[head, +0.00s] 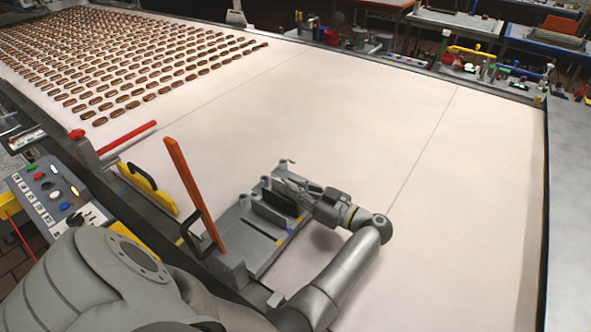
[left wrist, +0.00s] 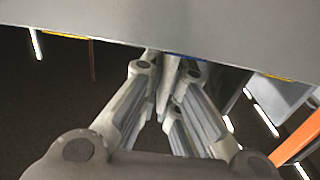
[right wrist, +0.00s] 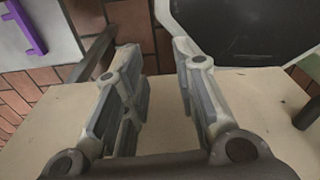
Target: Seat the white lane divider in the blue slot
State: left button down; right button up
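A grey slotted fixture (head: 228,241) stands on the pale belt, with small blue and yellow marks along its edge. In the left wrist view its grey edge (left wrist: 200,35) crosses the top, with a blue mark (left wrist: 182,56) just beyond my fingertips. My left gripper (head: 283,188) reaches over dark upright plates on the fixture; in its wrist view (left wrist: 168,68) the fingers are close together around a narrow pale strip. I cannot tell whether this strip is the white lane divider or whether it is gripped. My right gripper (right wrist: 155,50) is open and empty, away from the fixture.
An orange divider (head: 193,190) with a black handle stands upright at the fixture's left.

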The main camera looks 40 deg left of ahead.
pick_arm(q)
jog(key=shift+f, duration=0.25)
pick_arm(e)
jog(key=shift+f, duration=0.2)
pick_arm(q)
jog(key=c, duration=1.6)
grip_release()
jog(key=shift+o, duration=0.2)
pick_arm(e)
jog(key=shift+d, duration=0.1)
